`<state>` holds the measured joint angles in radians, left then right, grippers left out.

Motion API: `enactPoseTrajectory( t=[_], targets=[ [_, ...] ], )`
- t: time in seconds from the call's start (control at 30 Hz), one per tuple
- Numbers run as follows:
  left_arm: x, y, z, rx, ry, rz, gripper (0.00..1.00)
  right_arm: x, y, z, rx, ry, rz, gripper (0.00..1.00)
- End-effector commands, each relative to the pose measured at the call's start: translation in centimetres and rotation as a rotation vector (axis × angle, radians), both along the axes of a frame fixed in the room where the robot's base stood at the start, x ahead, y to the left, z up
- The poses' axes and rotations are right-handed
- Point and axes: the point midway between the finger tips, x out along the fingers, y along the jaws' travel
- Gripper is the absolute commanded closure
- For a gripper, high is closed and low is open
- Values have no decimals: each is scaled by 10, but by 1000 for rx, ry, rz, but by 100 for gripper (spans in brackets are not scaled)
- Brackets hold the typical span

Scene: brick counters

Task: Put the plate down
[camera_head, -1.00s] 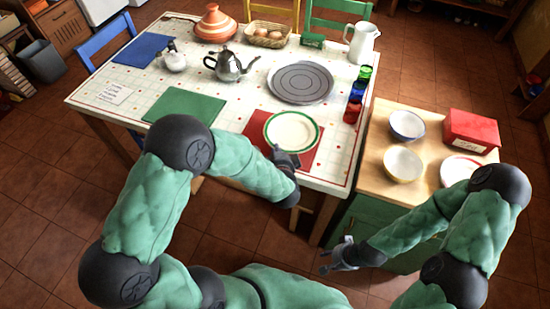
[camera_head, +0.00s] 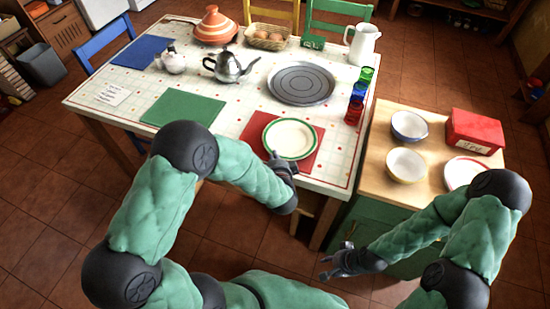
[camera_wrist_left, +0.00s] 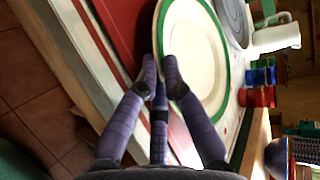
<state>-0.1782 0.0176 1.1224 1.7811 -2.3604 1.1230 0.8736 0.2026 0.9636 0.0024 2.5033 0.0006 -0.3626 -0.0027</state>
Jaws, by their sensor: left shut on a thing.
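The white plate with a green rim (camera_head: 290,138) is over the red placemat (camera_head: 257,124) near the table's front edge. It lies roughly level, and I cannot tell whether its underside touches the mat. My left gripper (camera_head: 280,162) is shut on the plate's near rim. In the left wrist view the fingertips (camera_wrist_left: 160,75) pinch the rim of the plate (camera_wrist_left: 195,50), with the red mat (camera_wrist_left: 125,30) beside and below it. My right gripper (camera_head: 338,262) is empty, its fingers spread, low in front of the green cabinet.
The side counter (camera_head: 375,180) holds bowls, a red box (camera_head: 474,131) and another plate.

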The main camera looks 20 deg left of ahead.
Motion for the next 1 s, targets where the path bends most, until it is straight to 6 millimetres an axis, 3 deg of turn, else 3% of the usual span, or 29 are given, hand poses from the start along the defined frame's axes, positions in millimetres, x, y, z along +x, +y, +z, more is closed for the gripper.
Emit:
enactPoseTrajectory(
  t=[0.5, 0.57, 1.0],
  targets=[
    [-5, -1, -16, -3, 19, -3, 100, 0, 0, -12, 0, 0, 0, 60],
    [-6, -1, -18, -2, 25, -3, 82, 0, 0, -12, 0, 0, 0, 60],
    [-8, 0, -20, -2, 30, 0, 82, 0, 0, -12, 0, 0, 0, 60]
  ],
)
